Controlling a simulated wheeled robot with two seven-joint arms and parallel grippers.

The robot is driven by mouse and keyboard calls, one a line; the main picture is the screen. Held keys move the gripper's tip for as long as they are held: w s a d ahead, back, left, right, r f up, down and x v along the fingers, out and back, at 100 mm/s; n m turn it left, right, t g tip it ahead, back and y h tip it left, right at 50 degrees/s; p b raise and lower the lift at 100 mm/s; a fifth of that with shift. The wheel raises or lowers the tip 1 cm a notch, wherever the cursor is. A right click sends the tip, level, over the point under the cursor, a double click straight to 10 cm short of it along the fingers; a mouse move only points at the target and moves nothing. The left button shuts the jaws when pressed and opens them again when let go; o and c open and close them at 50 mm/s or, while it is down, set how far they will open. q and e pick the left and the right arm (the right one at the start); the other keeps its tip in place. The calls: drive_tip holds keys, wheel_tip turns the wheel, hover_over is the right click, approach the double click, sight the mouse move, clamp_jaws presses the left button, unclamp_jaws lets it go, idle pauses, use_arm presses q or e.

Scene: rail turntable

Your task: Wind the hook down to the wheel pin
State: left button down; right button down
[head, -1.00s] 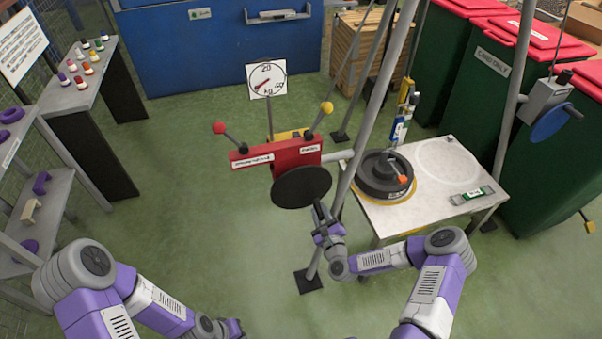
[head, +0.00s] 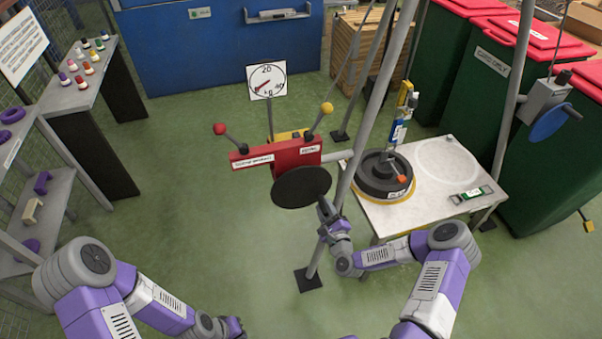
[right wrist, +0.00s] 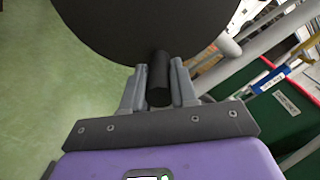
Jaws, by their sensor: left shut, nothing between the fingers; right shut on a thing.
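A red winch housing (head: 285,156) carries a dark round disc (head: 301,187). My right gripper (head: 326,208) is at the disc's lower right edge. In the right wrist view its fingers (right wrist: 158,92) are shut on a black handle (right wrist: 159,70) below the disc (right wrist: 145,25). A yellow, blue and white hanging block (head: 400,118) is above the black wheel (head: 378,184) on the white table (head: 380,216). The hook and the wheel pin are too small to tell apart there. An orange piece (head: 401,180) shows on the wheel. My left gripper (head: 236,327) is shut and empty at the bottom.
Grey tripod legs (head: 375,90) stand between the winch and the wheel. A round dial (head: 266,81) stands behind the winch. A blue-disc crank (head: 550,122) is at the right, before green bins (head: 490,85). Shelves (head: 75,100) stand at the left; the floor between is clear.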

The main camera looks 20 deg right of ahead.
drive_tip(key=shift+d+r, duration=0.3)
drive_tip(key=shift+d, duration=0.05)
drive_tip(key=shift+d+r+n+p, duration=0.25)
drive_tip(key=shift+r+n, duration=0.1)
drive_tip(key=shift+n, duration=0.3)
drive_tip(key=shift+d+r+n+p, duration=0.25)
drive_tip(key=shift+r+n, duration=0.1)
drive_tip(key=shift+n, duration=0.3)
drive_tip(key=shift+w+d+r+n+p, duration=0.15)
drive_tip(key=shift+r+n+p, duration=0.1)
drive_tip(key=shift+r+n, duration=0.3)
drive_tip(key=shift+s+d+r+n+p, duration=0.15)
drive_tip(key=shift+r+n+p, duration=0.15)
drive_tip(key=shift+n, duration=0.35)
drive_tip(key=shift+w, duration=0.1)
drive_tip(key=shift+d+r+n+p, duration=0.15)
drive_tip(key=shift+r+n+p, duration=0.35)
drive_tip(key=shift+r+n, duration=0.55)
drive_tip(key=shift+f, duration=0.15)
